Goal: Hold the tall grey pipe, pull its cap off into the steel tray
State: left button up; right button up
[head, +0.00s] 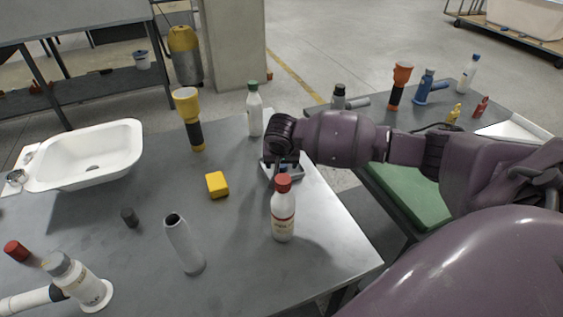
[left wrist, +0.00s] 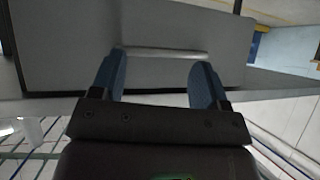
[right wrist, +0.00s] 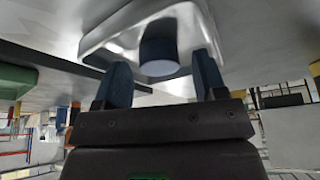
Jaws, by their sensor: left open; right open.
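The tall grey pipe (head: 185,245) stands on the table with its dark, open top uncovered. The steel tray (head: 294,168) is at the table's right edge, partly hidden by my right gripper (head: 277,167). In the right wrist view a dark cylinder, seemingly the cap (right wrist: 158,48), is in the tray (right wrist: 195,22), its pale round end towards the camera. My right gripper (right wrist: 160,75) is open just short of it; contact is unclear. My left gripper (left wrist: 157,75) is open and empty, outside the head view, with a thin pale bar beyond its fingers.
A red-capped bottle (head: 283,212) stands close in front of my right gripper, and a green-capped bottle (head: 254,112) behind it.

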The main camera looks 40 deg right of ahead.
jog(key=p+v, duration=0.3)
jog(key=v, duration=0.8)
jog(key=shift+r, duration=0.35)
jog(key=shift+s+a, duration=0.1)
